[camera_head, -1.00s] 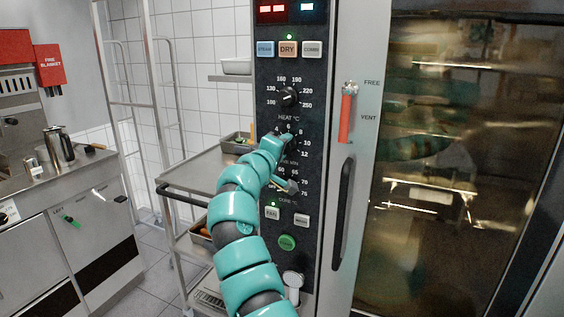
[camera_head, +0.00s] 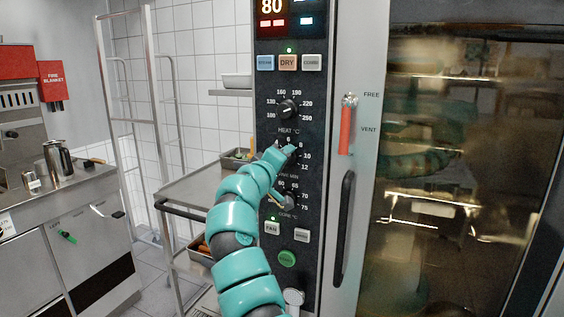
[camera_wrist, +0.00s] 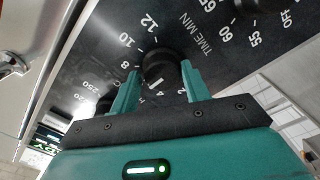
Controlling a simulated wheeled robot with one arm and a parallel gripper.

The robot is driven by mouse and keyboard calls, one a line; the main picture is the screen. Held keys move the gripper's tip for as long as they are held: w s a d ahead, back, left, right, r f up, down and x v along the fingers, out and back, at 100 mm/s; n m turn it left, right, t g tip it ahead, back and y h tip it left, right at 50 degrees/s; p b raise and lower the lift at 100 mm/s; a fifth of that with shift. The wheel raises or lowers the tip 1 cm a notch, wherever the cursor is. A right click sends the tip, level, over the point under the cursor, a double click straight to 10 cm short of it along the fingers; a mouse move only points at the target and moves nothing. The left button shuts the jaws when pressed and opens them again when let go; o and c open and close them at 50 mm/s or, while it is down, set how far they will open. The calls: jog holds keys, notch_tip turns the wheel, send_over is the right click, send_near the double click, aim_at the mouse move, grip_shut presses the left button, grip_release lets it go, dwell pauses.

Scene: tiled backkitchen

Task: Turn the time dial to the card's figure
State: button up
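The time dial (camera_wrist: 160,67) is a round black knob on the dark oven panel, ringed by white figures 2 to 12. My gripper (camera_wrist: 161,78) has one teal finger on each side of it, apparently touching its rim. A pale mark on the knob faces the lower figures near 4; the exact figure is unclear. In the head view my gripper (camera_head: 284,151) is at the same dial, largely covering it. A small white card (camera_head: 6,222) hangs at the left edge and another white tag (camera_head: 33,184) is on the left counter. I cannot read either.
The heat dial (camera_head: 288,109) is just above, and the core dial (camera_head: 288,200) just below, close to my arm. The display (camera_head: 272,8) reads 80. The oven handle (camera_head: 343,215) and red vent lever (camera_head: 346,128) stand to the right. A steel trolley (camera_head: 195,190) is to the left.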

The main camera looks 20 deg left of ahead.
jog(key=shift+o, duration=1.2)
jog(key=shift+w+d+r, duration=0.1)
jog(key=shift+d+r, duration=0.05)
jog(key=shift+r, duration=0.05)
jog(key=shift+f, duration=0.25)
jog(key=s, duration=1.7)
jog(key=shift+b, duration=0.3)
jog(key=shift+s, duration=0.1)
